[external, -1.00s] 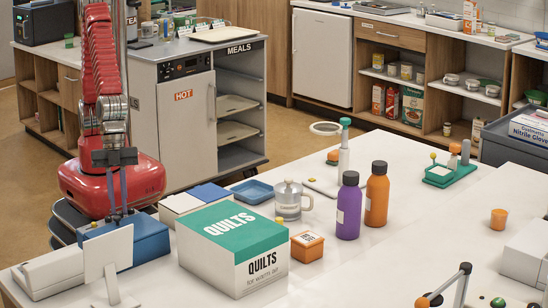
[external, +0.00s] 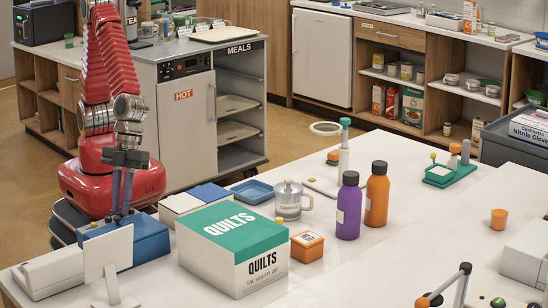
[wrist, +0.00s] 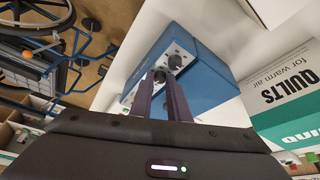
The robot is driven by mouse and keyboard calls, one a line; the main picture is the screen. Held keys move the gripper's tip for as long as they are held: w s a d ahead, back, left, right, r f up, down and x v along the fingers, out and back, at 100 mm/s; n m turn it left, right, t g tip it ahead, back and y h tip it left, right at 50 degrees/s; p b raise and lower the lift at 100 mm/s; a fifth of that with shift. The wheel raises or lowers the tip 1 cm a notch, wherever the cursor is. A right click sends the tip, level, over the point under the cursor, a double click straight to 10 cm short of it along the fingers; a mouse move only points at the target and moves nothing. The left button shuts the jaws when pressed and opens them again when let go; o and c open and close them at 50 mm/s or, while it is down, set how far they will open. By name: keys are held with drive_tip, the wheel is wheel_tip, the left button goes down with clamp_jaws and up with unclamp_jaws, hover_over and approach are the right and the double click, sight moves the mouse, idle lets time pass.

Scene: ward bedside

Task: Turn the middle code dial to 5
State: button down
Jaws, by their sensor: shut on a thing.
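The blue code box (external: 145,240) stands at the table's near left edge, in front of my base. Its dial face is turned towards my arm and hidden in the external view. In the wrist view the blue box (wrist: 208,72) shows a white panel with black dials in a row. My gripper (external: 121,212) reaches down to the box's far side. In the wrist view my gripper (wrist: 163,78) is shut on a dark dial (wrist: 160,73), which appears to be the middle one. Another black dial (wrist: 175,62) shows just beside it. The numbers are too small to read.
The white and green quilts box (external: 235,245) stands close to the right of the code box. A white panel on a stand (external: 108,255) is in front of it. A jug (external: 288,200), an orange box (external: 307,246) and two bottles (external: 348,210) stand further right.

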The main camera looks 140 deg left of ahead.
drive_tip(key=m, duration=0.1)
drive_tip(key=m+g, duration=0.1)
drive_tip(key=m, duration=0.2)
drive_tip(key=shift+w+a+g, duration=0.1)
drive_tip(key=shift+w+g, duration=0.15)
drive_tip(key=shift+g, duration=0.05)
drive_tip(key=shift+w+m+g, duration=0.15)
drive_tip(key=shift+m+g, duration=0.45)
drive_tip(key=shift+m, duration=1)
drive_tip(key=c, duration=2)
unclamp_jaws()
drive_tip(key=n, duration=0.1)
drive_tip(key=n+t, duration=0.1)
drive_tip(key=n, duration=0.2)
drive_tip(key=shift+s+t, duration=0.25)
drive_tip(key=shift+t, duration=0.15)
drive_tip(key=shift+s+d+n+t+y, duration=0.15)
drive_tip(key=shift+n+t, duration=0.25)
drive_tip(key=shift+n, duration=1.05)
drive_tip(key=shift+s+d+n+t+y, duration=0.15)
drive_tip(key=shift+n+t, duration=0.25)
drive_tip(key=shift+n, duration=1.05)
drive_tip(key=shift+n+t, duration=0.3)
drive_tip(key=shift+n, duration=0.3)
